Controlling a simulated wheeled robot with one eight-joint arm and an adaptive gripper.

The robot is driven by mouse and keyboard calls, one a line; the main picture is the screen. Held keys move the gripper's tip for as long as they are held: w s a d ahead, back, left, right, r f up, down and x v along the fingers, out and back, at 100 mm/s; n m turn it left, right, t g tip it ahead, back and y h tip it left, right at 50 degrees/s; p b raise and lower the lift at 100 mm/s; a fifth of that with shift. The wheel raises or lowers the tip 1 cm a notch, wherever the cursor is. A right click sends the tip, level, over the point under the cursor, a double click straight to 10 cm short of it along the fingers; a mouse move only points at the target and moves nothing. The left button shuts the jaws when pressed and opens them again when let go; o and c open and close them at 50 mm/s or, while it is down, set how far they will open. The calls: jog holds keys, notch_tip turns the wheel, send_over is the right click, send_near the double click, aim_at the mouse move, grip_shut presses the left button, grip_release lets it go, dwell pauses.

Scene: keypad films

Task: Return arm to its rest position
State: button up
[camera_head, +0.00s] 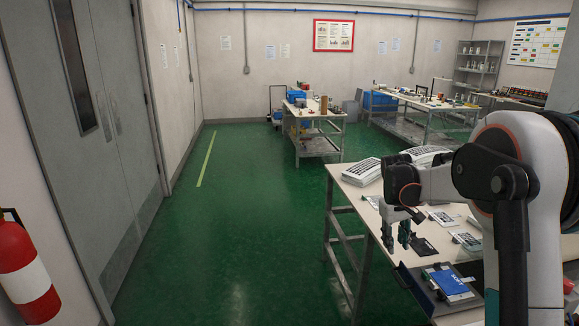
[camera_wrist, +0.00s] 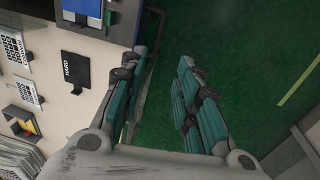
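My arm reaches in from the right in the head view, bent over the near worktable (camera_head: 345,188). My gripper (camera_head: 397,243) points down near the table's left edge. A black card (camera_head: 424,247) lies on the table just right of the fingers; in the wrist view this card (camera_wrist: 75,70) reads "HARD". A dark tray (camera_head: 418,288) with a blue-and-white packet (camera_head: 450,283) sits at the near edge.
Keypads (camera_head: 441,218) and a pale stacked device (camera_head: 362,172) stand on the table. Green floor (camera_head: 235,220) lies open to the left. Grey doors (camera_head: 105,130) and a fire extinguisher (camera_head: 22,265) are at far left. Another workbench (camera_head: 318,142) stands behind.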

jog(key=s+a+r+t, duration=0.2)
jog(key=s+a+r, duration=0.35)
jog(key=s, duration=0.25)
jog(key=s+a+r+t, duration=0.1)
jog(key=s+a+r, duration=0.4)
jog(key=s+r, duration=0.15)
jog(key=s+a+f+t+y, duration=0.1)
jog(key=s+a+t, duration=0.1)
jog(key=s, duration=0.7)
jog(key=s+a+f+m+t+y, duration=0.1)
jog(key=s+a+f, duration=0.1)
jog(key=s+a, duration=0.3)
jog(key=s, duration=0.4)
jog(key=shift+s+t, duration=0.35)
jog(key=shift+t, duration=0.05)
